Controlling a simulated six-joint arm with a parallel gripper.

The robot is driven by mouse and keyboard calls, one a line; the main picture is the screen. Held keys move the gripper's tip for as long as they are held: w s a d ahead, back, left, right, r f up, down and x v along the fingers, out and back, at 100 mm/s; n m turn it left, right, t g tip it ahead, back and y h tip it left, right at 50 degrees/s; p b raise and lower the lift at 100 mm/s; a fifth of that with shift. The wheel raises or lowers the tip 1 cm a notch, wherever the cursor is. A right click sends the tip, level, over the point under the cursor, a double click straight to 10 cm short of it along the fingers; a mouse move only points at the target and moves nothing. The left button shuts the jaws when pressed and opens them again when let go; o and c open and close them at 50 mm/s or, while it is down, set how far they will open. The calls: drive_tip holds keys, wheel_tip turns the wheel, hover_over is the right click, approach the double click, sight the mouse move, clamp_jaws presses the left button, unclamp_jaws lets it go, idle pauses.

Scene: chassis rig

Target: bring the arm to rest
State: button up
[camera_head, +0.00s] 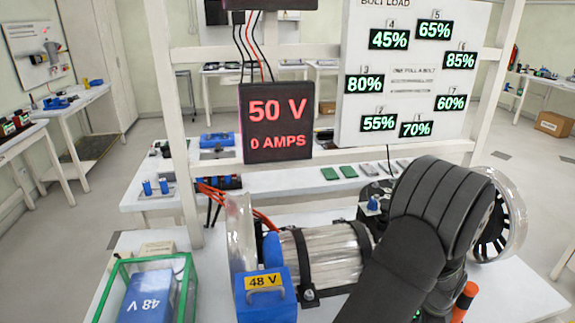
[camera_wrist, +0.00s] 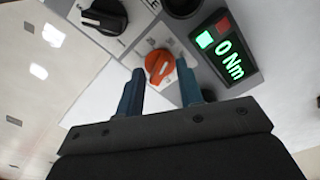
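In the head view my black arm is bent across the right foreground, and my gripper cannot be made out there.
A metal cylinder (camera_head: 325,254) and blue 48 V block (camera_head: 265,294) stand close to my arm. A green-framed clear box (camera_head: 190,290) is left. A meter (camera_head: 276,121) reads 50 V, 0 AMPS beside a bolt load board (camera_head: 400,105).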

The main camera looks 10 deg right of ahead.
drive_tip(key=n, duration=0.4)
drive_tip(key=shift+n, duration=2.6)
drive_tip(key=shift+o, duration=0.5)
drive_tip(key=o, duration=0.4)
drive_tip(key=shift+c, duration=0.2)
wheel_tip(320, 180, up, 17)
drive_tip(key=n, duration=0.6)
wheel_tip(320, 180, down, 17)
drive_tip(key=shift+s+a+f, duration=0.15)
drive_tip(key=c, duration=1)
